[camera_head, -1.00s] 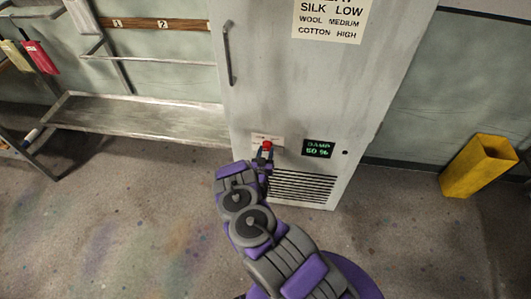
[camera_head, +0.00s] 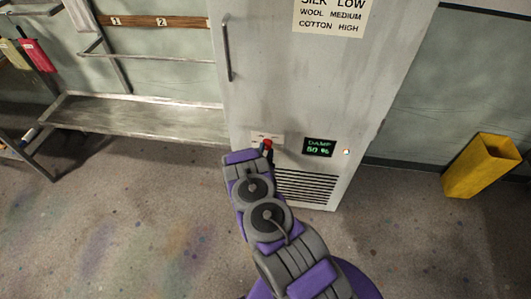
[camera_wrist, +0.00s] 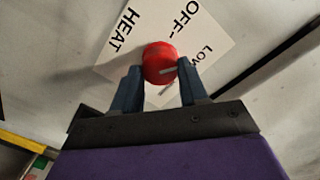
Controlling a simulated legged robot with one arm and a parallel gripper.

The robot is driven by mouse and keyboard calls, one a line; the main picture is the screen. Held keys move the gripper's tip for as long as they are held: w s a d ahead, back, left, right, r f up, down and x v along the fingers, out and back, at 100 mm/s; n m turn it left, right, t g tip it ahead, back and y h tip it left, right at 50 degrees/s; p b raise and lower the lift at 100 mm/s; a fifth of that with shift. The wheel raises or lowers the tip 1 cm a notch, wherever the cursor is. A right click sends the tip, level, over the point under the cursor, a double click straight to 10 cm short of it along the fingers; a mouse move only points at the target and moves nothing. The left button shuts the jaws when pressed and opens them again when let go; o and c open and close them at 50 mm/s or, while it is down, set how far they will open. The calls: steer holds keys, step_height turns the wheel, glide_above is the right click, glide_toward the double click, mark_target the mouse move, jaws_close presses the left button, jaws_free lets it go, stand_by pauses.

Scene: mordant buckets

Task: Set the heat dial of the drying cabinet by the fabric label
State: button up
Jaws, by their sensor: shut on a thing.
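The drying cabinet (camera_head: 290,90) is a tall pale grey unit with a door handle (camera_head: 227,48) on its left. Its red heat dial (camera_head: 267,144) sits low on the front; it also shows in the wrist view (camera_wrist: 158,60) on a white plate (camera_wrist: 205,30) reading HEAT, OFF and LOW. My gripper (camera_wrist: 160,82) is shut on the dial, one dark finger on each side. A pale pointer mark shows on the dial; other settings are hidden. The chart (camera_head: 331,14) reads SILK LOW, WOOL MEDIUM, COTTON HIGH. A display (camera_head: 319,148) reads DAMP 50 %.
A small light (camera_head: 346,152) glows right of the display. A vent grille (camera_head: 305,188) is below. A yellow bin (camera_head: 480,166) stands right. The front floor is clear.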

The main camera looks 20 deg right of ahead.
steer(key=shift+m+b, duration=0.85)
steer(key=shift+m, duration=1.35)
steer(key=o, duration=1.1)
steer(key=shift+c, duration=0.2)
steer(key=shift+s, duration=0.1)
steer(key=p+v, duration=0.1)
steer(key=v, duration=1.6)
steer(key=shift+p, duration=0.4)
